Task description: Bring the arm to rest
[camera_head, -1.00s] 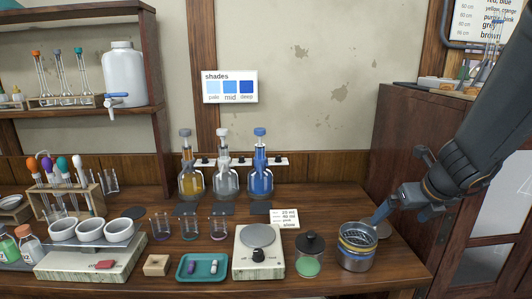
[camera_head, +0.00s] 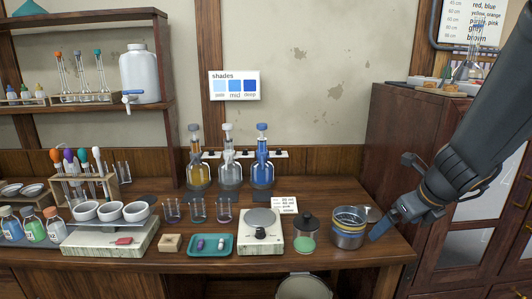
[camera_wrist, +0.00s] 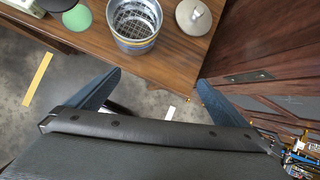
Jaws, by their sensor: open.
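My gripper (camera_head: 382,228) is at the right end of the bench, just right of a metal pot (camera_head: 347,230) with a blue and yellow band. In the wrist view my gripper (camera_wrist: 155,88) shows two blue fingers spread wide with nothing between them, over the floor off the bench's edge. The pot also shows in the wrist view (camera_wrist: 134,45), with a wire mesh inside, ahead of the fingers and apart from them.
A round lid (camera_wrist: 194,17) lies right of the pot. A dark wooden cabinet (camera_head: 395,150) stands at the right. Open floor (camera_wrist: 60,90) lies before the bench.

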